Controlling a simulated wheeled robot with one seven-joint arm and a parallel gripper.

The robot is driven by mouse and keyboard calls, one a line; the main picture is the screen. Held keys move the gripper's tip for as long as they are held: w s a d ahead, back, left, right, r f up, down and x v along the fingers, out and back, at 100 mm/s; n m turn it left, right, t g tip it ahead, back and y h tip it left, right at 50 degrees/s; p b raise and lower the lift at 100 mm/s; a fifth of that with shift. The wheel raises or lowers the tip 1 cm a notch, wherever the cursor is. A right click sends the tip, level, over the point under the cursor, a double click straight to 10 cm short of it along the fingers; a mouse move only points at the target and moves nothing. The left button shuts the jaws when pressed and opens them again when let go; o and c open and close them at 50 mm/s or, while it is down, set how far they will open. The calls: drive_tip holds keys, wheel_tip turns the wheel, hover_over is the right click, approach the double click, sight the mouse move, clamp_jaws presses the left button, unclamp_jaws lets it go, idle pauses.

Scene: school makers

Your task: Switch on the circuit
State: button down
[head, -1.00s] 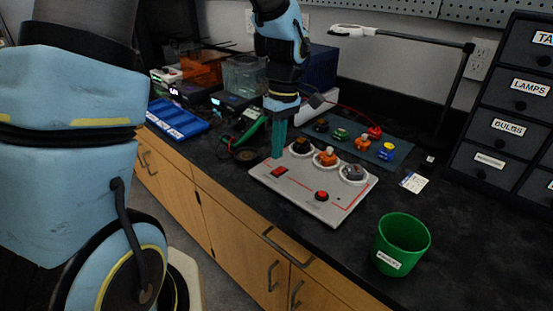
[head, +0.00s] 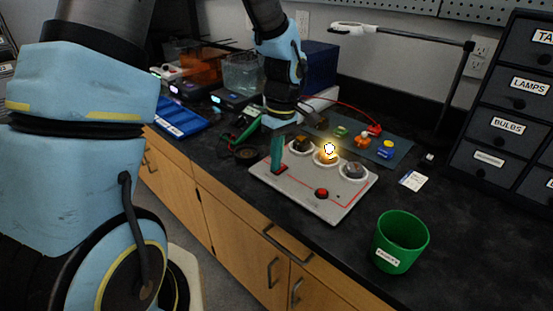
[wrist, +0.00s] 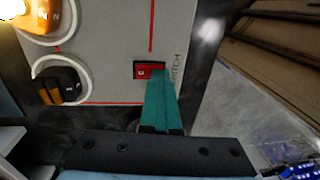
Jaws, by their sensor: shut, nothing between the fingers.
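The light grey circuit board (head: 300,192) lies on the black counter, with red lines on it and three round sockets. The red switch (wrist: 146,71) sits beside the word SWITCH in the wrist view. My gripper (head: 277,166) points down at the switch with its teal fingers shut and empty. The fingertips (wrist: 157,80) touch or nearly touch the switch and partly hide it. The bulb (head: 329,149) on the orange holder in the middle socket glows yellow-white. A dark holder (head: 301,145) is in the left socket and a grey one (head: 354,170) in the right. A red button (head: 321,193) is near the front.
A green cup (head: 402,240) stands on the counter right of the board. Spare coloured parts lie on a blue-grey mat (head: 402,150) behind it. A blue tray (head: 176,118) is at the left. Dark labelled drawers (head: 510,88) and a lamp stand (head: 460,90) are at the right.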

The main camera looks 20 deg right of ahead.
sight(285, 166)
drive_tip(key=shift+w+d+p, duration=0.3)
drive_tip(key=shift+w+d, duration=0.05)
drive_tip(key=shift+d, duration=0.35)
drive_tip(key=shift+r, duration=0.2)
drive_tip(key=shift+r+p, duration=0.25)
drive_tip(key=shift+p, duration=0.05)
wheel_tip(285, 166, up, 4)
drive_tip(key=p, duration=0.3)
drive_tip(key=shift+w+d+f, duration=0.15)
wheel_tip(285, 166, up, 10)
drive_tip(key=d+b, duration=0.1)
drive_tip(key=shift+w+f+b, duration=0.25)
drive_tip(key=shift+b, duration=0.15)
